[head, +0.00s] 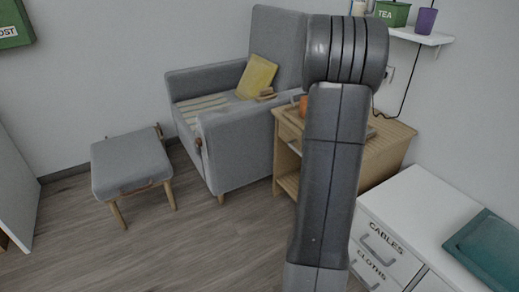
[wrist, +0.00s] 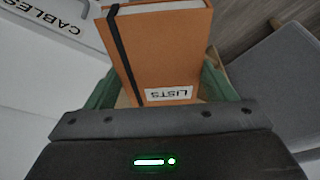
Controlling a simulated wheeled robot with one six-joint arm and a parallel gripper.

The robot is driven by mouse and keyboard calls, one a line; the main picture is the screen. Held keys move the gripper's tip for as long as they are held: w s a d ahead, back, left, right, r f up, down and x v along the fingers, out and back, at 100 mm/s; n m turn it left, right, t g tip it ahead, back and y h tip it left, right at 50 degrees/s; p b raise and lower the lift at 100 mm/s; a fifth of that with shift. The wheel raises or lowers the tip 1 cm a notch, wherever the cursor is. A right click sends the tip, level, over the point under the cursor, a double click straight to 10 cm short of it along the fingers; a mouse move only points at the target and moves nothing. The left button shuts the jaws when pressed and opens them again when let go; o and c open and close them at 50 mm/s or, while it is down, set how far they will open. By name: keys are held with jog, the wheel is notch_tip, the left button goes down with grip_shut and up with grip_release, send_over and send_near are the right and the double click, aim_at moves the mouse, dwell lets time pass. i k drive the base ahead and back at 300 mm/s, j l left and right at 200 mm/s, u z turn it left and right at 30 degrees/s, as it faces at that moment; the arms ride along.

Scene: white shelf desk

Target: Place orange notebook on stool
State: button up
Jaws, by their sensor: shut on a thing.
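The orange notebook (wrist: 165,55) has a black elastic band and a white label reading LISTS. In the wrist view it stands up from my gripper (wrist: 158,88), which is shut on it with the green fingers partly hidden behind it. In the head view my arm hides the gripper and most or all of the notebook. The stool (head: 131,162), with a grey cushion and wooden legs, stands on the floor at the left of the head view. Its top is bare and well apart from my arm.
A grey armchair (head: 222,137) with a yellow cushion (head: 257,76) stands right of the stool. A wooden side table (head: 388,150) is partly behind my arm. White drawers (head: 420,212) labelled CABLES and CLOTHS stand at right. Floor (head: 185,245) before the stool is clear.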

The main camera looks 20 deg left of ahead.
aim_at(133, 154)
jog(key=j+u, duration=0.1)
jog(key=u, duration=0.35)
jog(key=i+j+u, duration=0.1)
jog(key=u, duration=0.3)
jog(key=j+u, duration=0.1)
jog(key=u, duration=0.35)
jog(key=i+j+u, duration=0.25)
jog(key=i+u, duration=0.2)
jog(key=i, duration=0.3)
jog(key=i+u, duration=0.4)
jog(key=i, duration=0.7)
